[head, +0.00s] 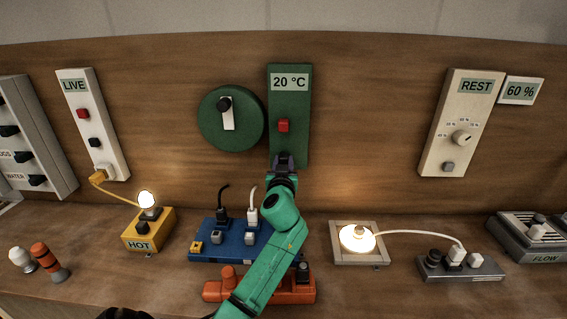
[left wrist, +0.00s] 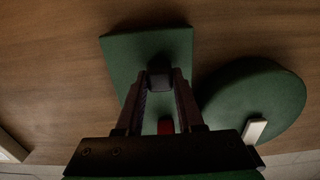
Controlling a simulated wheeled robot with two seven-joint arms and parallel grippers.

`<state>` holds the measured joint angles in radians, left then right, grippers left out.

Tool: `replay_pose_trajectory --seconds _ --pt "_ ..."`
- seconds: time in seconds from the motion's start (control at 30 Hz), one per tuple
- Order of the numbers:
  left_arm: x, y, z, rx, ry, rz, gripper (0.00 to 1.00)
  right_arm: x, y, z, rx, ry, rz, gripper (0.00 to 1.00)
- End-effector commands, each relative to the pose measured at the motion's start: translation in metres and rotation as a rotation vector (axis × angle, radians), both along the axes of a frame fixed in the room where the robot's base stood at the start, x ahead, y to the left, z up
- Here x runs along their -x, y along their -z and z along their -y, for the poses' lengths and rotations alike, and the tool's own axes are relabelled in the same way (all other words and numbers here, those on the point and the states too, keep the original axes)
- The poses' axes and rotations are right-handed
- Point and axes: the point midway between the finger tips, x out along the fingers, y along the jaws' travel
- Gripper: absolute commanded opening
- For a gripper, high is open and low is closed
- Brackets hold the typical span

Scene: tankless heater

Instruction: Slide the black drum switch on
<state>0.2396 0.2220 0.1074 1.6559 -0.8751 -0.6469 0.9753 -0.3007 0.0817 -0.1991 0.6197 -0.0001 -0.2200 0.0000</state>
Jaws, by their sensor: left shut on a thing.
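The green panel (head: 289,125) marked 20 °C stands upright against the wooden back wall. It has a red button (head: 283,125) at mid-height, and the panel also shows in the left wrist view (left wrist: 125,55). A small dark block, the black switch (left wrist: 160,78), sits on the panel near the end away from the red button. My left gripper (head: 284,160) is at the panel's lower end. In the left wrist view its fingers (left wrist: 160,84) are shut on the black switch, one on each side. The gripper hides the switch in the head view.
A round green plate (head: 212,137) with a black knob and white bar is left of the panel. A blue block (head: 207,241) with plugs and an orange block (head: 213,291) lie below, near my left arm. A lit lamp (head: 357,238) stands at right.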

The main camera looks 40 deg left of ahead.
Motion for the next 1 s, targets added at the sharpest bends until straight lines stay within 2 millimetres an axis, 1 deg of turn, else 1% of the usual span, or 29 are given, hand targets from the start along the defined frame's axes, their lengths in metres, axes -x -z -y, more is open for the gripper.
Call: replay_pose_trajectory --seconds 0.1,0.17,0.3,0.37,0.47,0.67,0.7,0.77,1.0 --pt "-0.001 0.002 0.001 0.001 0.001 -0.002 0.0 0.0 0.001 -0.001 -0.001 0.0 0.0 0.47" --pt "-0.003 0.004 0.004 0.003 0.001 0.0 0.0 0.0 0.006 -0.001 -0.001 0.0 0.001 0.47" --pt "-0.017 0.008 0.022 0.007 0.002 0.003 0.0 0.0 0.025 -0.002 -0.003 0.001 0.0 0.47" --pt "-0.021 0.006 0.028 0.005 0.003 0.002 0.0 0.0 0.028 -0.003 -0.004 0.001 0.0 0.47" --pt "-0.024 0.003 0.032 0.002 0.003 -0.001 0.0 0.0 0.028 -0.004 -0.005 0.001 0.001 0.47" --pt "-0.024 0.002 0.032 0.002 0.005 -0.002 0.0 0.0 0.026 -0.004 -0.005 0.001 0.001 0.47" --pt "-0.024 0.002 0.032 0.002 0.005 -0.002 0.44 0.0 0.026 -0.004 -0.005 0.001 0.001 0.47" --pt "-0.024 0.002 0.032 0.002 0.005 -0.002 0.67 0.0 0.026 -0.004 -0.005 0.001 0.001 0.47" --pt "-0.023 0.001 0.031 0.001 0.002 -0.001 0.68 -0.001 0.026 -0.002 -0.002 -0.001 0.002 0.47"
